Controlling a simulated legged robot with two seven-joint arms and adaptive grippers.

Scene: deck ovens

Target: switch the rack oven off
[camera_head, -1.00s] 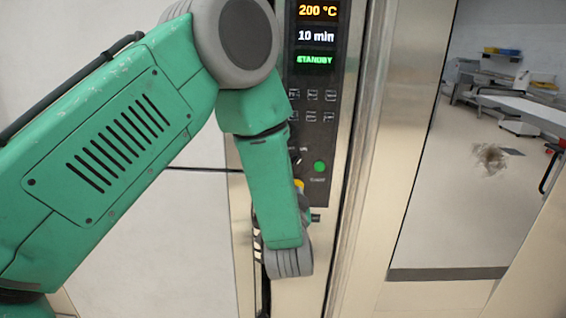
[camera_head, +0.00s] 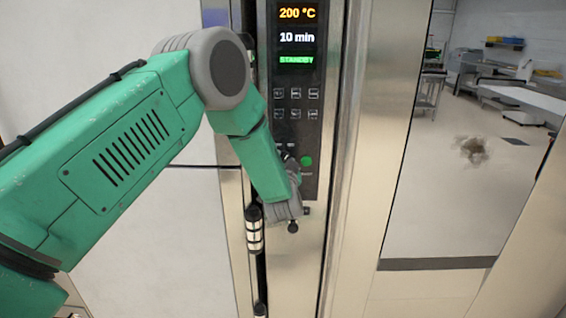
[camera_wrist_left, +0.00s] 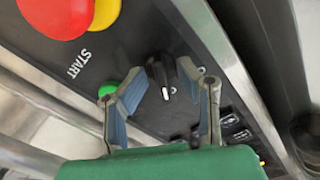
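The rack oven's control panel (camera_head: 296,125) shows 200 °C, 10 min and a green STANDBY line (camera_head: 296,60). In the left wrist view, a black rotary knob (camera_wrist_left: 163,74) with a white mark sits on the panel. My left gripper (camera_wrist_left: 172,82) is open, its fingers apart on either side of the knob in that view; no contact can be made out. In the head view my arm hides the fingers and most of the knob. The green START button (camera_wrist_left: 108,90) is beside the left finger; it also shows in the head view (camera_head: 306,161). My right gripper is not in view.
A large red button (camera_wrist_left: 62,14) with a yellow surround (camera_wrist_left: 104,12) is at the upper left of the wrist view. Small dark buttons (camera_wrist_left: 232,121) are to the right. A vertical door handle (camera_head: 254,230) runs beside the panel. Floor and benches show at right.

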